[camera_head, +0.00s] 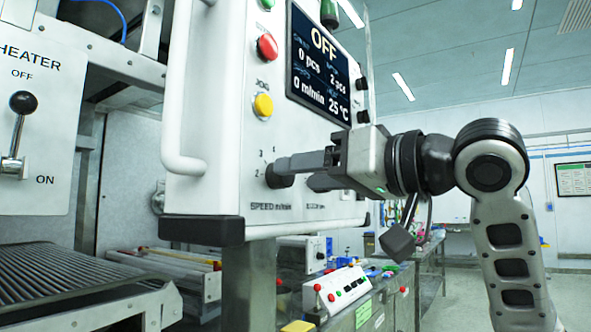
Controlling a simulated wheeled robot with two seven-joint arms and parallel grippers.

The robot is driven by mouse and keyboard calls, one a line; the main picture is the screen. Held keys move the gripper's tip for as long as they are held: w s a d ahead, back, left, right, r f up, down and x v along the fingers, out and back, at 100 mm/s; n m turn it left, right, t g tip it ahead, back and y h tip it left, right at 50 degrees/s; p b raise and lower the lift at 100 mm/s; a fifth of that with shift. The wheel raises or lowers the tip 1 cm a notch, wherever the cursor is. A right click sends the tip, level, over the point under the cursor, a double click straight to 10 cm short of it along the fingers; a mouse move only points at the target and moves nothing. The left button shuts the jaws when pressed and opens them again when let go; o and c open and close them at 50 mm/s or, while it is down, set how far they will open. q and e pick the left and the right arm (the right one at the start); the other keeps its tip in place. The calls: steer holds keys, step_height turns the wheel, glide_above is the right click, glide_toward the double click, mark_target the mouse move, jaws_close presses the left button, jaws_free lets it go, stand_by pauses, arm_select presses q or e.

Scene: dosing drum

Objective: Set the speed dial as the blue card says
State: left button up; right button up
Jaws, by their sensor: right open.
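The speed dial (279,178) is a dark knob low on the white control panel, above the label "SPEED m/min". Marks 2, 3 and 4 show around its left and top; its pointer is too hidden to read. My right gripper (290,168) reaches in from the right, with its fingertips at the dial and partly covering it. It is open; I cannot tell whether a finger touches the knob. The panel display (320,68) reads OFF, with 0 m/min and 25 °C. I see no blue card. My left gripper is out of view.
A red button (267,46) and a yellow jog button (263,105) sit above the dial. A white handle (171,110) sticks out at the panel's left. A heater lever (20,125) and roller conveyor (60,282) are at left. A second label beside the dial is partly hidden.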

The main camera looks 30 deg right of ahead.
steer(key=shift+x, duration=1.3)
steer(key=c, duration=1)
